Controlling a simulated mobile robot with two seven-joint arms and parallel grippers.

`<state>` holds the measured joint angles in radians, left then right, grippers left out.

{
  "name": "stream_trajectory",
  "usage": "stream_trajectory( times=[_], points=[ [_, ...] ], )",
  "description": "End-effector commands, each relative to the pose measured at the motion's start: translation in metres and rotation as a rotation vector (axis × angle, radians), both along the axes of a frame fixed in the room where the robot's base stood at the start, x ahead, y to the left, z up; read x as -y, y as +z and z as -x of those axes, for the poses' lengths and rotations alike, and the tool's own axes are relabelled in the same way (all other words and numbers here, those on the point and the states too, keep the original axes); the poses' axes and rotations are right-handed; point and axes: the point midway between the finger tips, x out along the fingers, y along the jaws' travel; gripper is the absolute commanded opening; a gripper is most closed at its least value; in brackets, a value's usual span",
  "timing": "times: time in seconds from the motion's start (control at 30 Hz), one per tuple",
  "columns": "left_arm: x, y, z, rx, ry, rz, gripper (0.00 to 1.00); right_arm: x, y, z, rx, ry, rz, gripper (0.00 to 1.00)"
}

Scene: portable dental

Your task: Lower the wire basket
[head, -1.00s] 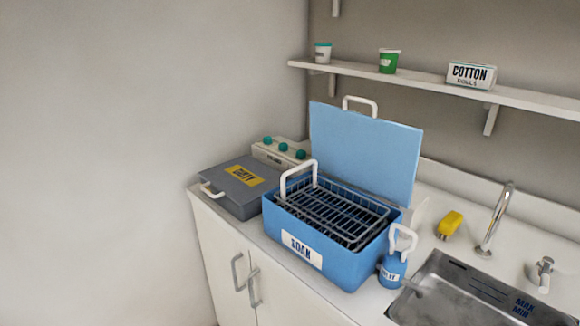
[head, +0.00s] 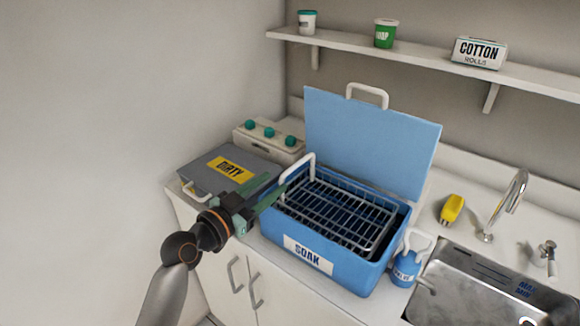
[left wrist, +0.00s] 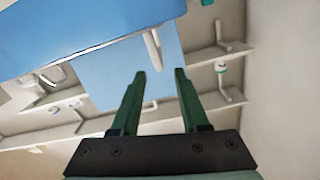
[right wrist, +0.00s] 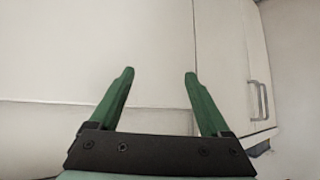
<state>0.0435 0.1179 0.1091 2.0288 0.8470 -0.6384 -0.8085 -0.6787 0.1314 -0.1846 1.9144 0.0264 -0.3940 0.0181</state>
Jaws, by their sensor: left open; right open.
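The grey wire basket (head: 340,212) is at the top of the blue SOAK box (head: 335,272), its rim near the box's rim. The box's blue lid (head: 370,140) stands open behind and also shows in the left wrist view (left wrist: 110,75). The basket's white handle (head: 311,166) stands up at its left end. My left gripper (head: 278,184) is open and empty, just left of the handle; contact is not clear. In the left wrist view a white bar (left wrist: 152,50), likely the handle, shows beyond the open fingers. My right gripper (right wrist: 159,74) is open and empty, facing white cabinet fronts.
A grey DIRTY box (head: 205,170) and a white unit with teal knobs (head: 270,142) stand left of the SOAK box. A blue bottle (head: 406,265), sink (head: 470,285), tap (head: 505,205) and yellow sponge (head: 452,208) are to the right. A shelf (head: 420,62) runs above.

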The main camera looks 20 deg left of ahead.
Motion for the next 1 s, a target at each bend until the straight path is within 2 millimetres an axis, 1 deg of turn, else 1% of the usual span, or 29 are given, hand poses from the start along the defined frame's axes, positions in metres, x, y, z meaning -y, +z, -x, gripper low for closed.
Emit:
stream_trajectory(
  times=[0.03, 0.2, 0.3, 0.4, 0.6, 0.83, 0.87, 1.0],
  points=[
    [0.004, 0.003, -0.011, 0.001, -0.001, 0.005, 0.45, 0.0, 0.004, 0.0, 0.0, 0.0, 0.0, 0.81],
    [0.015, 0.002, -0.04, -0.001, 0.0, 0.005, 0.45, 0.0, 0.008, 0.0, 0.0, -0.001, 0.001, 0.81],
    [0.019, 0.001, -0.053, -0.001, 0.0, 0.003, 0.45, 0.0, 0.01, 0.0, 0.0, -0.001, 0.001, 0.81],
    [0.022, 0.001, -0.062, -0.001, 0.001, 0.002, 0.45, 0.0, 0.011, 0.0, 0.0, -0.001, 0.001, 0.81],
    [0.025, -0.001, -0.069, -0.002, 0.0, 0.002, 0.45, 0.001, 0.011, 0.0, 0.0, -0.001, 0.001, 0.81],
    [0.026, -0.001, -0.069, -0.001, 0.0, 0.001, 0.45, 0.001, 0.011, 0.0, -0.001, -0.001, 0.001, 0.81],
    [0.026, -0.001, -0.069, -0.001, 0.0, 0.001, 0.42, 0.0, 0.011, 0.0, -0.001, -0.001, 0.001, 0.81],
    [0.025, -0.001, -0.069, -0.001, 0.0, 0.001, 0.27, 0.0, 0.011, 0.0, -0.001, -0.001, 0.001, 0.81]
  ],
)
